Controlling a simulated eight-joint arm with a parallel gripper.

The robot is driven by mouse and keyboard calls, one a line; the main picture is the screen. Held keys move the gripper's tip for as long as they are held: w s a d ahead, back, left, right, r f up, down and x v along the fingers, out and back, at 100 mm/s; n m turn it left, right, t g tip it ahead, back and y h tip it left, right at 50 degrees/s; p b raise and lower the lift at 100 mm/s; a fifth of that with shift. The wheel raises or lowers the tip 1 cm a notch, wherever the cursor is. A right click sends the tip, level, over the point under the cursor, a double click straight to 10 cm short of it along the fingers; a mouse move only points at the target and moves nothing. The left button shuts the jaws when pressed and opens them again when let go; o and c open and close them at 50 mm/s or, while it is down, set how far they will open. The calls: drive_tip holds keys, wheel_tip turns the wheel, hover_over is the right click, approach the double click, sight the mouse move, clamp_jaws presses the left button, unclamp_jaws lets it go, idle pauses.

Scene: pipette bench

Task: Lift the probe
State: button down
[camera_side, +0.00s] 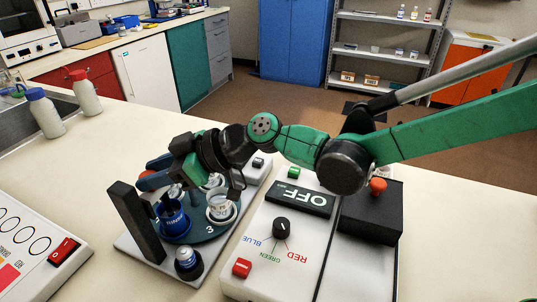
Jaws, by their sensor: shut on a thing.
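My gripper (157,172) is at the left end of the green arm, over the round teal carousel (182,238). Its blue and red-orange tips sit beside the top of the black upright post (136,222). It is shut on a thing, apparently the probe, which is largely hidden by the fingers. A dark part below the fingers reaches down toward the blue cup (174,222); I cannot tell whether it is inside the cup.
A white cup (221,208) is by number 3 on the carousel. A white instrument with an OFF display (302,198) is at right, a panel with a red switch (64,251) at left. Two bottles stand behind by the sink.

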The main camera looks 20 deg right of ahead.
drive_tip(key=shift+r, duration=1.55)
drive_tip(key=c, duration=0.8)
unclamp_jaws()
drive_tip(key=shift+v, duration=2.85)
drive_tip(key=s+d+f+m+h, duration=0.1)
drive_tip(key=s+d+m+h, duration=0.2)
drive_tip(key=d, duration=0.7)
drive_tip(key=s+d+f+m+t+h, duration=0.1)
drive_tip(key=d+m+h, duration=0.4)
drive_tip(key=d, duration=0.5)
drive_tip(key=s+d+f+m+t+h, duration=0.1)
drive_tip(key=s+d+f+m+h, duration=0.2)
drive_tip(key=d, duration=0.7)
drive_tip(key=shift+s+d+f+m+h, duration=0.1)
drive_tip(key=shift+s+m+h, duration=0.3)
drive_tip(key=shift+s+m, duration=0.3)
drive_tip(key=shift+s+f+m+h, duration=0.15)
drive_tip(key=shift+s+m+h, duration=0.25)
drive_tip(key=shift+s+m, duration=0.35)
